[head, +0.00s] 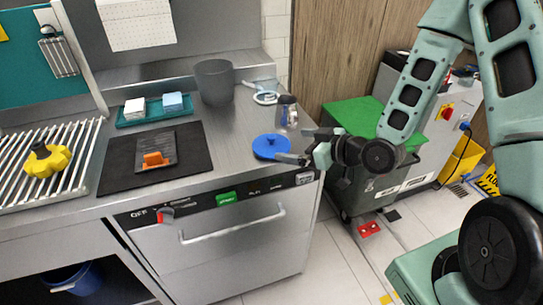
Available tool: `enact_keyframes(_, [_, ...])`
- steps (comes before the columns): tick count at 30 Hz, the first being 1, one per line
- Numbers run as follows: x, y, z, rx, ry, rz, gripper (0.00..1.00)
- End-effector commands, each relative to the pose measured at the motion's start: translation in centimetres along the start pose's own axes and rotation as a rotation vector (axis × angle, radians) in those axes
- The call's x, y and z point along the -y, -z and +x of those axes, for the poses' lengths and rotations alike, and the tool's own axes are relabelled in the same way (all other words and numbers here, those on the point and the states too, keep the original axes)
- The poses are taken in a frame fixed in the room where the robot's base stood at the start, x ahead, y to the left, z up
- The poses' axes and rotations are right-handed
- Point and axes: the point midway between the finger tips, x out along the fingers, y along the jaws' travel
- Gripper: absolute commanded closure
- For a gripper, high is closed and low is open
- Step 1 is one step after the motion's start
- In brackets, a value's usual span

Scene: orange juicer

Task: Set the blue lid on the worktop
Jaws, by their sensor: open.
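The blue lid (268,148) is a round disc with a small knob on top. It is at the right front part of the steel worktop (228,135), near the front edge, and looks flat on it. My gripper (293,158) is open, just right of the lid, with its fingers reaching left toward the rim. In this single view I cannot tell whether a finger touches the rim. Nothing visible is between the fingers.
A clear container with a dark top (287,112) stands just behind the lid. A grey bin (214,82), a black mat (122,176) with an orange-handled tool, and a teal tray (128,122) are farther left. Worktop between mat and lid is clear.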

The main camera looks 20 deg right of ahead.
Motion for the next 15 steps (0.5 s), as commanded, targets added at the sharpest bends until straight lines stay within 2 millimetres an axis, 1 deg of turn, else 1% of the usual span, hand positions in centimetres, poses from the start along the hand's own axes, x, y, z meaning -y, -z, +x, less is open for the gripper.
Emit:
enact_keyframes(1, [0.0, -0.6, 0.9, -0.002, 0.0, -0.005, 0.0])
enact_keyframes(4, [0.1, -0.5, 1.8, -0.002, 0.001, -0.003, 0.0])
enact_keyframes(6, [0.1, 0.1, 2.6, -0.001, 0.003, 0.001, 0.0])
enact_keyframes(7, [0.1, 0.1, 3.0, 0.0, 0.003, 0.001, 0.0])
enact_keyframes(15, [0.0, 0.2, 5.0, 0.001, 0.002, 0.002, 0.0])
